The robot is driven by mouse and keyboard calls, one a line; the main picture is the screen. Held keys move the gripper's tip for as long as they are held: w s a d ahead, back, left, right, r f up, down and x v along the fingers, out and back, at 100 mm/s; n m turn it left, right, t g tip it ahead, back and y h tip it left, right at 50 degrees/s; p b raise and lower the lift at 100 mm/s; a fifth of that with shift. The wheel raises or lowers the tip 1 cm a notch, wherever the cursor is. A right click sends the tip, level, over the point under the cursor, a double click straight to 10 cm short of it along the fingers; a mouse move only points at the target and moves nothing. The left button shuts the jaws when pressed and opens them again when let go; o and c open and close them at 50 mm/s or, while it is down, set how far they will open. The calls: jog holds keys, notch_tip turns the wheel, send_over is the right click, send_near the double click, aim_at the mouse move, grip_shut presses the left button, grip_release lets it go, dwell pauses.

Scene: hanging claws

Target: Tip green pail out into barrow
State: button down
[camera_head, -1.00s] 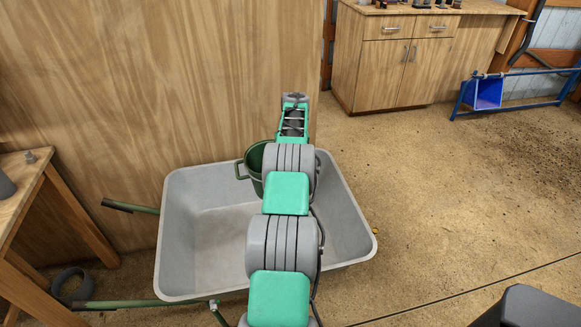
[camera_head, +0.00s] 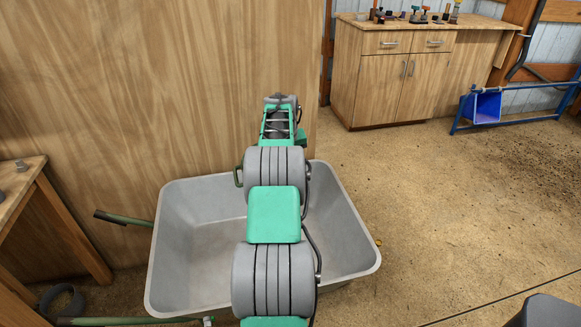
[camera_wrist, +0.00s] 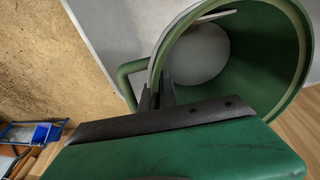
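The green pail (camera_wrist: 262,50) fills the upper right of the wrist view, its round mouth facing the camera. A pale grey round patch shows inside; I cannot tell whether it is the bottom or contents. My gripper (camera_wrist: 162,88) has its dark fingers at the pail's near rim, beside the green side handle, and appears shut on the rim.
A wooden panel (camera_head: 130,80) stands right behind the barrow. A wooden bench (camera_head: 25,190) is at the left. A cabinet (camera_head: 390,85) with small tools on top and a blue bin on a rack (camera_head: 486,105) are at the back right. The floor right of the barrow is clear.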

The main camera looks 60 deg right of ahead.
jog(key=shift+w+r, duration=0.1)
jog(key=shift+r, duration=0.15)
jog(key=shift+r+h+b, duration=0.6)
jog(key=shift+r+b, duration=0.05)
jog(key=shift+b, duration=0.05)
jog(key=shift+r+h+b, duration=0.2)
jog(key=shift+h+b, duration=0.1)
jog(key=shift+b, duration=0.2)
jog(key=shift+r+h+b, duration=0.3)
jog(key=shift+r+b, duration=0.05)
jog(key=shift+r, duration=0.1)
jog(key=shift+a+r+h+b, duration=0.2)
jog(key=shift+r+h+b, duration=0.15)
jog(key=shift+b, duration=0.55)
jog(key=shift+r, duration=0.2)
jog(key=shift+a+r+h+b, duration=0.3)
jog(key=shift+h+b, duration=0.45)
jog(key=shift+b, duration=0.4)
